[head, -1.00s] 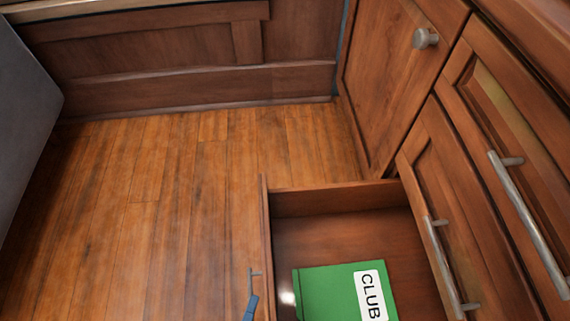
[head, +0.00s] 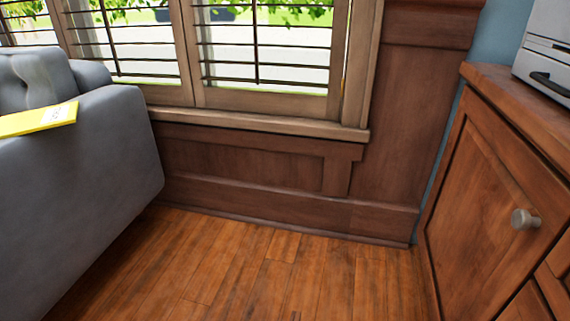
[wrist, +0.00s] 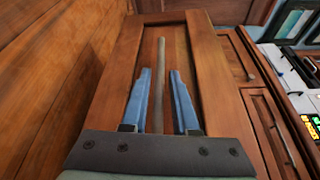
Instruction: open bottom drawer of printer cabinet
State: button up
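The wood printer cabinet (head: 475,220) stands at the right of the head view, with a round knob on its door. In the wrist view a panelled drawer front (wrist: 205,75) with a long bar handle (wrist: 160,75) fills the middle. It appears to be the bottom drawer, which the earlier head frame shows pulled out. My gripper (wrist: 160,80) is open, with its two blue fingers on either side of the handle and a gap to each. The gripper and the drawer are outside the head view now.
A grey armchair (head: 70,190) with a yellow book (head: 38,119) stands at the left. A printer (head: 546,52) sits on the cabinet. The wood floor (head: 270,275) between them is clear. More drawer fronts (wrist: 235,68) show at right in the wrist view.

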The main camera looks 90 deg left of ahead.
jog(key=shift+o, duration=0.8)
jog(key=p+v, duration=0.2)
jog(key=v, duration=1.1)
jog(key=shift+a, duration=0.1)
